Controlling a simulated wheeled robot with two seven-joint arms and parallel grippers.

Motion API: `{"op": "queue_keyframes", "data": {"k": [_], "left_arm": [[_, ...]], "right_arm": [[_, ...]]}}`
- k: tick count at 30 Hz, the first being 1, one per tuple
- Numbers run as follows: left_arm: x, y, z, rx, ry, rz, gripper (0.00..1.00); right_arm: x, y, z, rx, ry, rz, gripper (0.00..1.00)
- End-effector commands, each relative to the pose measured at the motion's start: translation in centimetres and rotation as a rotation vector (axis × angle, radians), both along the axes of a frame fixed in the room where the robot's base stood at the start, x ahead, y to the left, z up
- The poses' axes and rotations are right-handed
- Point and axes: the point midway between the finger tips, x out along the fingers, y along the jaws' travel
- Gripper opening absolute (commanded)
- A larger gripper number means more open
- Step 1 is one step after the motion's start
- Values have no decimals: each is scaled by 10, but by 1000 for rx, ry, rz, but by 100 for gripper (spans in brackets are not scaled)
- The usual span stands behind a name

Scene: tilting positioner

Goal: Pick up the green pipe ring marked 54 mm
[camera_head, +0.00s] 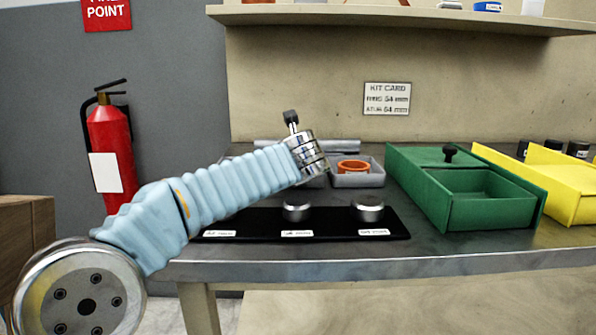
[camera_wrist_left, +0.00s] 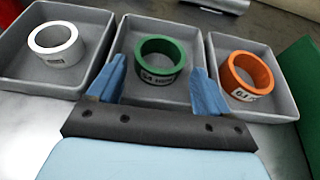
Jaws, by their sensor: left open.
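The green pipe ring (camera_wrist_left: 160,57) lies in the middle grey tray (camera_wrist_left: 132,95) in the left wrist view, with a label reading about 54 on its near side. In the head view my arm hides it. My left gripper (camera_wrist_left: 160,70) is open; its two blue fingers appear on either side of the ring's near part, and I cannot tell whether they touch it. My right gripper is not in view.
A white ring (camera_wrist_left: 57,42) is in the left tray and an orange ring (camera_wrist_left: 248,76) in the right tray; the orange one also shows in the head view (camera_head: 353,166). A green box (camera_head: 490,213) and yellow box (camera_head: 560,185) stand right. A black mat (camera_head: 335,226) holds metal pieces in front.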

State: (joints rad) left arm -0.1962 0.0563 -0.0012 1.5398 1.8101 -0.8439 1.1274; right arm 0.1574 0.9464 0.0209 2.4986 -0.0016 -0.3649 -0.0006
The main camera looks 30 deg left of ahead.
Motion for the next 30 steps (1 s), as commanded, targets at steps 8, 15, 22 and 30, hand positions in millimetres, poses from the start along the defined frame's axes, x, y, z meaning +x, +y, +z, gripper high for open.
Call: {"op": "queue_keyframes", "data": {"k": [8, 15, 22, 30], "left_arm": [[29, 18, -14, 1, 0, 0, 79], [29, 18, -15, 1, 0, 0, 76], [29, 18, -14, 1, 0, 0, 41], [29, 18, -13, 1, -1, 0, 31]], "right_arm": [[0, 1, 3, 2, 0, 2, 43], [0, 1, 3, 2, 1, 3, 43], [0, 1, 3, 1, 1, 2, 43], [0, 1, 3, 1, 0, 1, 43]]}}
